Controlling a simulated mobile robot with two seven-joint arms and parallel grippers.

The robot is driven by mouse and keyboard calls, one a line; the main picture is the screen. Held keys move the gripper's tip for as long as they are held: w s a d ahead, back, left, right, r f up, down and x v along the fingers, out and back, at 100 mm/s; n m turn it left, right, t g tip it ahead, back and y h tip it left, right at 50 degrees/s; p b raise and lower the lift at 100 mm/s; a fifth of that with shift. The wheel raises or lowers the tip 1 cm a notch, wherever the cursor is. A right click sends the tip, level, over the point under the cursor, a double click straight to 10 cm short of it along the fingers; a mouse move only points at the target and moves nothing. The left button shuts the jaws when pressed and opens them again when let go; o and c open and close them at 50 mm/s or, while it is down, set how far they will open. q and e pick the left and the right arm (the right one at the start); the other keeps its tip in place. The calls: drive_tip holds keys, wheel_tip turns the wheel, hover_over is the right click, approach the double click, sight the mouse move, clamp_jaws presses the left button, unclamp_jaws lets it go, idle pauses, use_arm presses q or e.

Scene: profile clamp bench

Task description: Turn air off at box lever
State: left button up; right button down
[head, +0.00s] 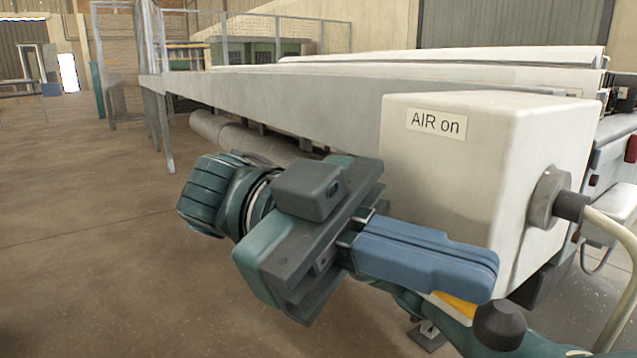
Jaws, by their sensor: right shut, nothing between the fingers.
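The white box (470,190) stands at the right with a label (437,122) reading "AIR on" on its front face. A yellow piece (455,305), which looks like part of the lever, shows low by the box, partly hidden behind my right gripper. A dark rounded knob (500,325) sits at its right; I cannot tell if the two join. My right gripper (486,276) has its blue fingers shut and empty, pointing right in front of the box's lower part, just above the yellow piece and knob. I cannot tell if they touch. My left gripper is not in view.
A grey round fitting (550,198) on the box's right face has a dark stub, with a cream hose (618,245) curving down beside it. A long grey bench beam (290,100) runs behind the box. The floor (90,240) at left is clear.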

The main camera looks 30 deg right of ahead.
drive_tip(key=shift+s+f+m+t+y, duration=0.1)
drive_tip(key=shift+f+m+t+y, duration=0.1)
drive_tip(key=shift+t, duration=0.3)
drive_tip(key=shift+s+f+m+t+y, duration=0.1)
drive_tip(key=shift+m+t+y, duration=0.1)
drive_tip(key=shift+t, duration=0.3)
